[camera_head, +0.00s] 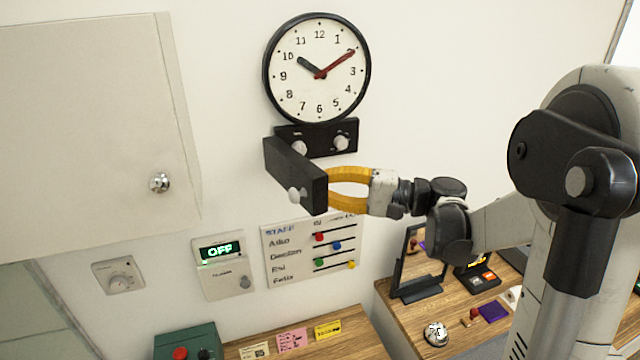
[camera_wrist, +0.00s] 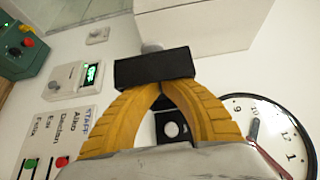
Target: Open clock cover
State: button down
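The round clock (camera_head: 318,68) hangs on the wall, with a black box (camera_head: 318,137) under it that bears two silver knobs. The black clock cover (camera_head: 300,173) stands swung out from the box's left side, its own knob (camera_head: 297,195) on the face turned away from the box. In the wrist view, the cover (camera_wrist: 153,68) lies across the fingertips. My gripper (camera_head: 330,187) has bowed yellow fingers whose tips come together at the inner side of the cover's free end. They appear to touch it, not straddle it; the very tips are partly hidden.
A white cabinet (camera_head: 90,130) with a round knob is at left. A thermostat (camera_head: 118,276), a panel reading OFF (camera_head: 222,268) and a staff board (camera_head: 312,250) are on the wall below. Wooden desks with small items (camera_head: 436,333) stand lower right.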

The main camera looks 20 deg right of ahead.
aim_at(291, 196)
jog(key=shift+m+t+h, duration=0.5)
jog(key=shift+m+t, duration=0.1)
jog(key=shift+t, duration=0.2)
jog(key=a+b, duration=0.1)
jog(key=a, duration=0.3)
jog(key=a+b, duration=0.1)
jog(key=a, duration=0.3)
jog(key=shift+s+a+f+b, duration=0.1)
jog(key=shift+s+b, duration=0.1)
jog(key=shift+b, duration=0.1)
jog(key=shift+w, duration=0.15)
